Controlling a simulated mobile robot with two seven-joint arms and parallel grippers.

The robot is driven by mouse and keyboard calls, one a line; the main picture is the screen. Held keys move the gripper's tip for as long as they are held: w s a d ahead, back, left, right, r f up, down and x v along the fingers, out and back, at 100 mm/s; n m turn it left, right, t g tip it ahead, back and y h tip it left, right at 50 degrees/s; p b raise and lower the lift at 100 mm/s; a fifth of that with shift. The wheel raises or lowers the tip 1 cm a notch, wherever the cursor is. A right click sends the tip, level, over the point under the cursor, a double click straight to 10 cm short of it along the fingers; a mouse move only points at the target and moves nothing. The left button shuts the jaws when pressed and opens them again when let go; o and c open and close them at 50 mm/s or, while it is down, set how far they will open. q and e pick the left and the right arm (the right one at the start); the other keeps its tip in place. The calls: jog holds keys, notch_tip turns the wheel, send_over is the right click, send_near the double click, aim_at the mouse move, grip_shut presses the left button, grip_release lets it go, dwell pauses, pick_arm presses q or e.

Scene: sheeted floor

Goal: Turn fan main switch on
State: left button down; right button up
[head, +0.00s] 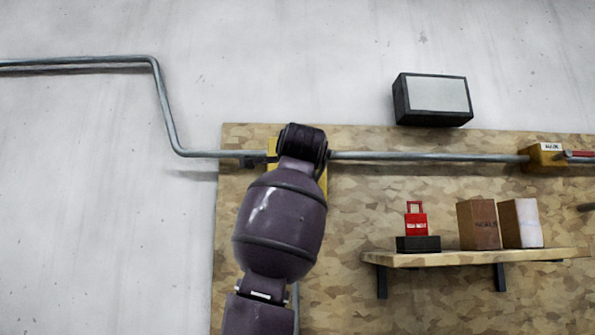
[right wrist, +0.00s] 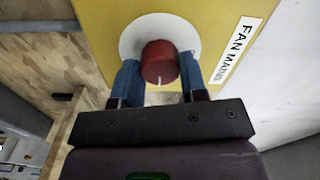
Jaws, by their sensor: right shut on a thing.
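The fan main switch is a red round knob (right wrist: 158,60) on a white disc (right wrist: 128,42), set on a yellow box (right wrist: 92,20) labelled "FAN MAINS" in the right wrist view. A pale mark on the knob points toward the bottom of that view. My right gripper (right wrist: 160,72) has its two blue fingers on either side of the knob and is shut on it. In the head view, part of the yellow box (head: 322,183) shows behind my purple right arm; the arm hides the knob and the fingers. My left gripper is not in view.
A grey conduit (head: 430,156) runs from the yellow box to another yellow box (head: 543,155) at right. A wooden shelf (head: 455,259) below holds a red lock-like item (head: 415,224) and two small boxes. A dark-framed panel (head: 435,98) is above.

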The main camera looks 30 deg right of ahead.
dwell(0.5)
jog(key=o, duration=0.9)
jog(key=shift+b+v, duration=1.35)
jog(key=shift+v, duration=4.1)
jog(key=shift+d, duration=0.1)
